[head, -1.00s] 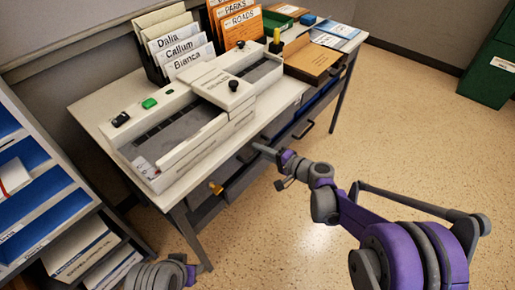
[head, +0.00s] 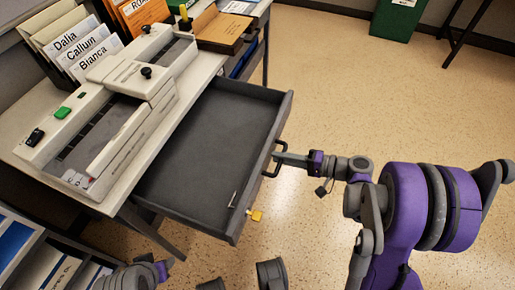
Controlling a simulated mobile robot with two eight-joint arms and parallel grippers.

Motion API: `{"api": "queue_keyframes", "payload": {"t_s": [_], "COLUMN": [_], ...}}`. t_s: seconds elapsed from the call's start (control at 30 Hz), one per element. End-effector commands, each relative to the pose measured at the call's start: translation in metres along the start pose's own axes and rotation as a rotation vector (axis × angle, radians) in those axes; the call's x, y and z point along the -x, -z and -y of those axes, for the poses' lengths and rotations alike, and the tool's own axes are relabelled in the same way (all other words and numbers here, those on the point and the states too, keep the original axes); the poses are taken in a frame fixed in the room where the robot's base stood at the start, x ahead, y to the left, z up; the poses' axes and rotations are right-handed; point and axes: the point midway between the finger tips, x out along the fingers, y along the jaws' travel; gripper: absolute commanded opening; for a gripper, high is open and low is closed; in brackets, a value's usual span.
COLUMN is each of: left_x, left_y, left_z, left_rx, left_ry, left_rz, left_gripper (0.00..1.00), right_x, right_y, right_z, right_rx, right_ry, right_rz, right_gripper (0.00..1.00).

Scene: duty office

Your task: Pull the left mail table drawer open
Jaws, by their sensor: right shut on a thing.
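The left mail table drawer (head: 205,150) stands pulled well out from under the mail table (head: 188,98). Its grey inside looks mostly bare, with a small pale thing (head: 233,200) near the front corner. My right gripper (head: 278,157) is shut on the drawer's dark handle (head: 268,172) on the outer front, reaching in from the right. A yellow tag (head: 256,215) sticks out of the drawer front below the handle. My left wrist shows at the bottom left edge, away from the drawer; its fingers cannot be made out.
A pale machine (head: 110,135) stands on the table, beside a rack of name cards (head: 75,50). An open brown box (head: 222,30) is at the back. A shelf (head: 25,260) with blue trays is at bottom left.

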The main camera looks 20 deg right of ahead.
Motion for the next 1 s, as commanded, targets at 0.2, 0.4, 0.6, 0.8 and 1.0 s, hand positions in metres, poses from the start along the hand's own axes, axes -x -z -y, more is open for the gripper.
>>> {"api": "queue_keyframes", "payload": {"t_s": [0.2,0.4,0.6,0.8,1.0], "left_x": [0.001,0.001,0.001,0.001,0.001], "left_y": [0.0,0.0,0.0,0.0,0.0], "left_z": [0.0,0.0,0.0,0.0,0.0], "left_rx": [0.0,0.0,0.0,0.0,0.0], "left_ry": [0.0,0.0,0.0,0.0,0.0], "left_rz": [0.0,0.0,0.0,0.0,0.0], "left_gripper": [0.5,0.5,0.5,0.5,0.5], "right_x": [0.03,0.038,0.039,0.038,0.038], "right_y": [0.001,0.001,0.001,0.001,0.001], "right_z": [-0.006,-0.008,-0.008,-0.008,-0.008], "right_rx": [0.0,0.0,0.0,0.0,0.0], "right_ry": [0.001,0.002,0.002,0.001,0.001], "right_rz": [-0.003,-0.001,0.0,-0.001,0.0], "right_gripper": [0.0,0.0,0.0,0.3,0.47]}}
